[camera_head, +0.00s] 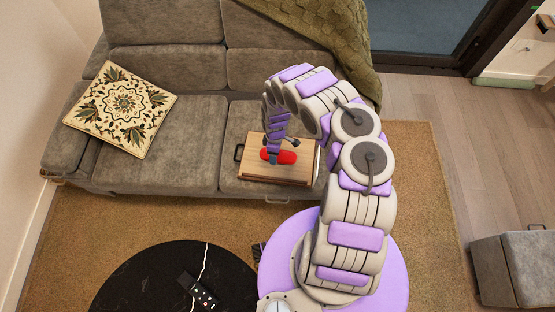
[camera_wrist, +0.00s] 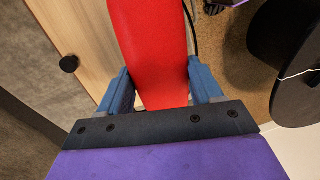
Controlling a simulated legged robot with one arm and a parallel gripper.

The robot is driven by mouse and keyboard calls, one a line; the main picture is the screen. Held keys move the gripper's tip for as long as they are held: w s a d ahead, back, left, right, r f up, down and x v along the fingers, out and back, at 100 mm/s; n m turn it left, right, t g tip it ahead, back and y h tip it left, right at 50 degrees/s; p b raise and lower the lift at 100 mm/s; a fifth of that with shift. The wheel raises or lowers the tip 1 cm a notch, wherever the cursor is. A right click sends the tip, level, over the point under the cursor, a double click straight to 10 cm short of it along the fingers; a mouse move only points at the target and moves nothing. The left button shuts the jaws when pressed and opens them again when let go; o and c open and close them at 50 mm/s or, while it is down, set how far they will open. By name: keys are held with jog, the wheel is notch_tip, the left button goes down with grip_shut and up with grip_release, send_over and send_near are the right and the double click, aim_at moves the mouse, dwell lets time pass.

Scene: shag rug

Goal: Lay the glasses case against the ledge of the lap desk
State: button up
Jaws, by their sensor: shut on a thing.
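The red glasses case (camera_head: 287,157) is at my gripper in the head view, over the wooden lap desk (camera_head: 253,168) on the sofa seat. In the wrist view the red case (camera_wrist: 150,45) lies between the two blue fingers of my gripper (camera_wrist: 158,92), which are shut on it. The lap desk (camera_wrist: 75,25) shows behind the case on the left. A ledge-like strip runs along the desk's front edge in the head view. I cannot tell whether the case touches the desk or the ledge.
The grey sofa (camera_head: 160,160) holds a patterned cushion (camera_head: 120,108) at left and a green knitted throw (camera_head: 325,35) on its back. A round black table (camera_head: 140,280) bears a remote (camera_head: 197,292). A grey ottoman (camera_head: 515,270) stands at right. Tan rug lies between.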

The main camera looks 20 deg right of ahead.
jog(key=b, duration=0.3)
send_over(273, 169)
jog(key=f, duration=0.6)
jog(key=shift+w+f, duration=0.25)
jog(key=shift+d+f+b, duration=0.2)
jog(key=shift+f+b, duration=0.75)
jog(key=shift+f, duration=1.05)
jog(key=shift+f, duration=0.1)
jog(key=shift+f, duration=0.15)
jog(key=o, duration=1.2)
